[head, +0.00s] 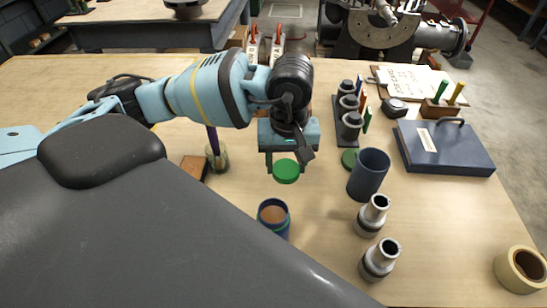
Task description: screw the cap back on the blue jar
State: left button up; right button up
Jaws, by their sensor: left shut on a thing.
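The blue jar (274,229) stands open on the bench near the middle, with brown contents showing inside its rim. My left gripper (286,163) points down above and behind the jar in the picture. It is shut on a round green cap (286,173), which it holds roughly level, apart from the jar. The fingertips are partly hidden by the gripper body and the cap. My right gripper is not in view.
A grey-blue cup (369,176) stands right of the jar, with two metal fittings (371,216) (379,260) in front of it. Another green disc (349,158) lies behind the cup. A blue case (446,150), a tape roll (521,269) and a tool rack (341,128) are farther right.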

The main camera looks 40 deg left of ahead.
aim_at(289, 177)
pick_arm(q)
jog(key=m, duration=0.2)
jog(key=s+d+f+m, duration=0.1)
jog(key=m, duration=0.1)
jog(key=shift+f, duration=0.1)
jog(key=m, duration=0.1)
jog(key=s+d+f+m, duration=0.1)
jog(key=m, duration=0.1)
jog(key=shift+m, duration=0.3)
